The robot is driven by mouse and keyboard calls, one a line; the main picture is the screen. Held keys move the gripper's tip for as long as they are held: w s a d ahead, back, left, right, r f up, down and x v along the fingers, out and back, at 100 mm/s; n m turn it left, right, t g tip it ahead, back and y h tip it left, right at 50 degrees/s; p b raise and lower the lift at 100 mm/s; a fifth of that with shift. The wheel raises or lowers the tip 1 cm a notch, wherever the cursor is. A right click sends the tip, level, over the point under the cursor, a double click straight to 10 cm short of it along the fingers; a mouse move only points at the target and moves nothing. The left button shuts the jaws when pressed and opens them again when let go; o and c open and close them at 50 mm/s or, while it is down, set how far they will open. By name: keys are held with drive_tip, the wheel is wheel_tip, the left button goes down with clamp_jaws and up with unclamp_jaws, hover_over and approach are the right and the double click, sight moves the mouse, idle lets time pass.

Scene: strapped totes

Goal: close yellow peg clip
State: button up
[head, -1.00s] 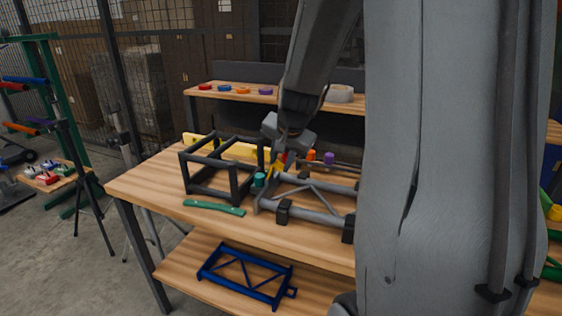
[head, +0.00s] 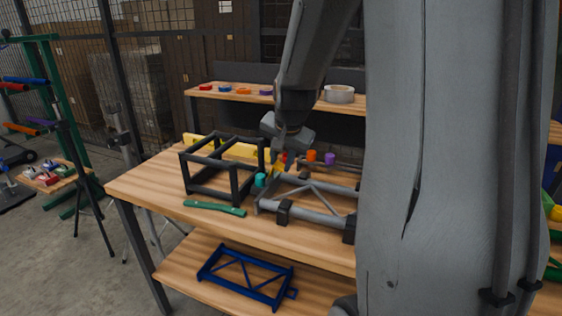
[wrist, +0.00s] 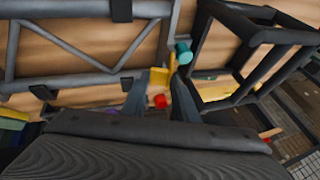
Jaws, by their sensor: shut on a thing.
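The yellow peg clip (wrist: 159,77) is between the fingertips of my gripper (wrist: 160,88) in the wrist view, and the gripper is shut on it. A second narrow yellow part (wrist: 172,63) stands just beside it, close to the grey frame. In the head view the clip (head: 279,168) shows as a small yellow patch under my gripper (head: 282,155), at the left end of the grey tube frame (head: 318,214). My wrist and fingers partly hide it there, and I cannot tell whether the clip is fully closed.
A teal cylinder (head: 261,180) sits next to the clip, and a dark box frame (head: 213,192) stands to the left. Red (wrist: 160,101), orange (head: 311,156) and purple (head: 330,158) pieces are close by. A green bar (head: 215,208) lies at the front; bare wood is left of it.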

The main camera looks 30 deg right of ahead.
sight(269, 177)
drive_tip(key=shift+w+a+r+g+b, duration=0.1)
drive_tip(key=shift+w+a+g+b, duration=0.1)
drive_tip(key=shift+g+b, duration=0.15)
idle(0.3)
drive_tip(key=shift+w+a+r+n+g+h+b, duration=0.2)
drive_tip(key=shift+w+a+n+g+h+b, duration=0.2)
drive_tip(key=shift+g+h+b, duration=0.25)
drive_tip(key=shift+w+a+r+g+h+b, duration=0.2)
drive_tip(key=shift+w+a+g+h, duration=0.15)
drive_tip(key=shift+w+g+h, duration=0.2)
drive_tip(key=shift+w+a+r+g+h+b, duration=0.1)
drive_tip(key=shift+w+a+g+h+b, duration=0.1)
drive_tip(key=shift+w+a+g+h, duration=0.3)
drive_tip(key=shift+w+a+f+n+g+h+p, duration=0.25)
drive_tip(key=shift+w+a+n+g+h, duration=0.25)
drive_tip(key=shift+w+g+h, duration=0.45)
drive_tip(key=shift+w+a+f+n+g+h+p, duration=0.15)
drive_tip(key=shift+w+a+f+n+g+h, duration=0.3)
drive_tip(key=shift+g+h, duration=0.75)
drive_tip(key=shift+w+a+r, duration=0.1)
drive_tip(key=shift+a+r, duration=0.05)
drive_tip(key=o, duration=0.9)
drive_tip(key=shift+o, duration=0.2)
